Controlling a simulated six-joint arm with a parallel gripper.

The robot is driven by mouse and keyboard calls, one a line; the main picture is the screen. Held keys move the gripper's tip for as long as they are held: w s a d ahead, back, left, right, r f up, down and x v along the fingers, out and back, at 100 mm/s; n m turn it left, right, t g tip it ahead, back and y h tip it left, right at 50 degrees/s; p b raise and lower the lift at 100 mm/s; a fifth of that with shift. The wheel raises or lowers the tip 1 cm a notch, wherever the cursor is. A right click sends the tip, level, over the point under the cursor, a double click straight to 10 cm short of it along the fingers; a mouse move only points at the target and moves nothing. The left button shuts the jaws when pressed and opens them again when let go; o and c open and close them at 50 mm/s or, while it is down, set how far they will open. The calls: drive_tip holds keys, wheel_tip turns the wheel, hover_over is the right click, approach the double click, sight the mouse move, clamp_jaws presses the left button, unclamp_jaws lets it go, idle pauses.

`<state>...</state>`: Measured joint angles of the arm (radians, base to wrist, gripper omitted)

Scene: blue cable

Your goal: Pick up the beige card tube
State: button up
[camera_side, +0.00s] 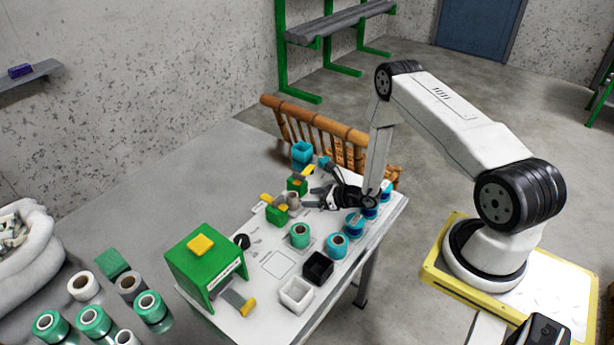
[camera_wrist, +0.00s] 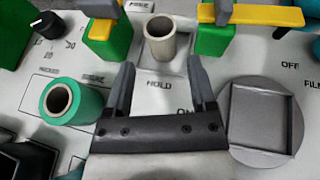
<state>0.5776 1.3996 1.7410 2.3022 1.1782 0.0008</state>
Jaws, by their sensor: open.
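The beige card tube (camera_wrist: 160,42) stands upright on the white panel, between two green blocks with yellow tops, in the wrist view. It shows small in the side view (camera_side: 293,198), partly crowded by the green blocks. My gripper (camera_wrist: 163,62) is open, its two dark fingers apart and pointing toward the tube. The tube appears just beyond the fingertips, roughly centred between them, with nothing visible in the jaws. In the side view my gripper (camera_side: 312,197) is low over the table, just right of the tube.
A green roll (camera_wrist: 72,103) stands left of my gripper. A grey round piece (camera_wrist: 236,118) with a square centre shows at right. Green blocks (camera_wrist: 112,45) (camera_wrist: 214,41) flank the tube closely. A green box (camera_side: 190,265), white bin (camera_side: 296,295) and black bin (camera_side: 318,267) occupy the table's near part.

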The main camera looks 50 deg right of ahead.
sight(291, 198)
drive_tip(key=shift+x, duration=1.3)
drive_tip(key=shift+w, duration=0.1)
drive_tip(key=shift+x, duration=2.5)
drive_tip(key=shift+f, duration=0.1)
clamp_jaws()
